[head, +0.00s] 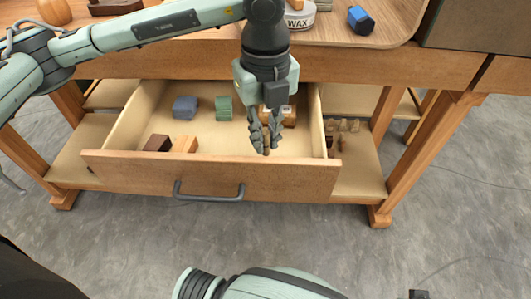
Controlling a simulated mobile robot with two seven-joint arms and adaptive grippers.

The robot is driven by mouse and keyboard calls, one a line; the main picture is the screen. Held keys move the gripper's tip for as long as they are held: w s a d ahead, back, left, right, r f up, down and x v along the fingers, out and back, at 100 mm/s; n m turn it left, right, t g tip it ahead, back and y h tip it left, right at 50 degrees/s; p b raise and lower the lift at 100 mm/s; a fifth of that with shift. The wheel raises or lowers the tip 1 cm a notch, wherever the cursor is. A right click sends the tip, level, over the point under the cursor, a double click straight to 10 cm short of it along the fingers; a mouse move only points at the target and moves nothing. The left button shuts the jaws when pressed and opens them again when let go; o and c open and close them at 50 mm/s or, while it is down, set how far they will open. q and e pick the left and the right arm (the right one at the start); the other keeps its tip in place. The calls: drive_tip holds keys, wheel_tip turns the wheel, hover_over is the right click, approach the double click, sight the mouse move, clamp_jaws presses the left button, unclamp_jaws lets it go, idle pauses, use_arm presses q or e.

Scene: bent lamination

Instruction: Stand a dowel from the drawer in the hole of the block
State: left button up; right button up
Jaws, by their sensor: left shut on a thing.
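My left gripper (266,147) points down into the right part of the open drawer (210,175). Its fingers are closed on a small brown piece that looks like a dowel (266,150); the fingers hide most of it. I cannot tell whether it touches the drawer floor. A tan wooden piece (290,116) lies in the drawer just behind the gripper, partly hidden. I cannot make out a block with a hole for certain. My right gripper is out of view.
The drawer also holds a blue-grey block (185,108), a green block (223,107), a dark brown block (157,143) and a light brown block (184,144). On the worktop are a wax tin (300,19) and a blue object (361,20). Several small pegs (342,125) stand right of the drawer.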

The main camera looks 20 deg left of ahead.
sight(265, 154)
use_arm(q)
wheel_tip(265, 154, down, 5)
drive_tip(key=shift+r, duration=0.1)
drive_tip(key=shift+f+b, duration=0.25)
drive_tip(key=shift+b, duration=0.05)
drive_tip(key=o, duration=0.7)
drive_tip(key=shift+r, duration=0.1)
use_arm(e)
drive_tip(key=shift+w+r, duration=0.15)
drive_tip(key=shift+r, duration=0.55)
